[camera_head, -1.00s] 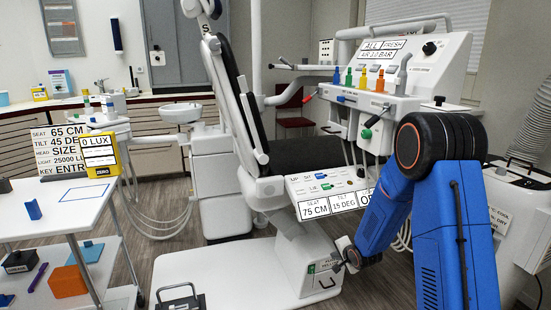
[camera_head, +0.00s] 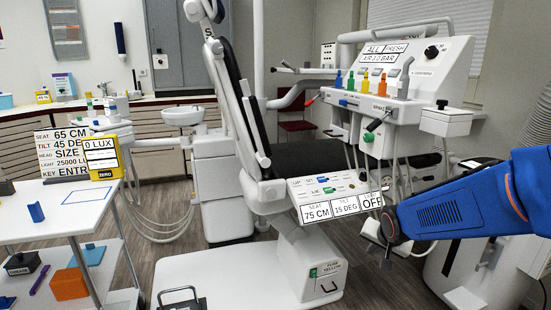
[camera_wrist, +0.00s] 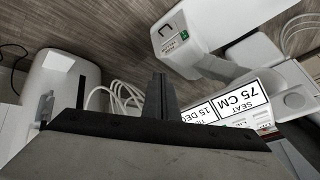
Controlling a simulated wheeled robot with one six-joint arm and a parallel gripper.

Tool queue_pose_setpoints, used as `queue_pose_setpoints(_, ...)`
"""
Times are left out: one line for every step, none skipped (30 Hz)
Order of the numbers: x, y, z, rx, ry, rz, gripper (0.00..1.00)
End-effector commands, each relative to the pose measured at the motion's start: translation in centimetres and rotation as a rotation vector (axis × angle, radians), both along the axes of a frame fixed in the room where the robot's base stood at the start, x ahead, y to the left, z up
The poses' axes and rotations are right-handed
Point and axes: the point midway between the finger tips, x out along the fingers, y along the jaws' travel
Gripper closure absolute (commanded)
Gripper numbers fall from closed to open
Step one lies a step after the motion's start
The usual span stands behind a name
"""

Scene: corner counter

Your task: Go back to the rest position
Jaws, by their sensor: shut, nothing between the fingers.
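My gripper (camera_head: 384,247) is at the end of my blue arm, at the right of the head view. It is in front of the right end of the chair's control panel (camera_head: 335,189), which carries "75 CM", "15 DEG" and "OFF" labels. In the wrist view my gripper's fingers (camera_wrist: 160,98) are together, with nothing held. The panel's label plate (camera_wrist: 240,97) shows beyond them at the right. I cannot tell the exact gap between my gripper and the panel.
The dental chair (camera_head: 240,115) stands in the middle, with the instrument unit (camera_head: 437,65) behind my arm. A white cart (camera_head: 60,222) with small objects is at the left. Bare wooden floor (camera_head: 375,285) shows below my gripper.

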Motion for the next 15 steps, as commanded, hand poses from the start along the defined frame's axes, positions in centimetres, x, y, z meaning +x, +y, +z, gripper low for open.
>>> queue_pose_setpoints(-1.4, -0.1, 1.0, -0.017, 0.005, 0.017, 1.0)
queue_pose_setpoints(-2.2, -0.1, 1.5, -0.027, 0.012, 0.03, 1.0)
queue_pose_setpoints(-3.3, -0.2, 2.0, -0.042, 0.021, 0.047, 1.0)
queue_pose_setpoints(-4.1, -0.2, 2.4, -0.051, 0.028, 0.058, 1.0)
queue_pose_setpoints(-4.9, -0.2, 2.7, -0.061, 0.035, 0.07, 1.0)
queue_pose_setpoints(-6.1, -0.2, 3.2, -0.073, 0.045, 0.088, 1.0)
queue_pose_setpoints(-6.9, -0.2, 3.5, -0.083, 0.053, 0.102, 1.0)
queue_pose_setpoints(-7.8, -0.2, 3.8, -0.092, 0.058, 0.113, 1.0)
queue_pose_setpoints(-8.9, -0.2, 4.3, -0.103, 0.067, 0.132, 1.0)
queue_pose_setpoints(-9.8, -0.2, 4.5, -0.111, 0.077, 0.146, 1.0)
queue_pose_setpoints(-10.7, -0.2, 4.8, -0.119, 0.082, 0.159, 1.0)
queue_pose_setpoints(-11.8, -0.2, 5.2, -0.131, 0.091, 0.179, 1.0)
queue_pose_setpoints(-12.7, -0.2, 5.4, -0.138, 0.1, 0.193, 1.0)
queue_pose_setpoints(-13.6, -0.1, 5.6, -0.145, 0.107, 0.208, 1.0)
queue_pose_setpoints(-14.8, -0.1, 5.9, -0.155, 0.116, 0.228, 1.0)
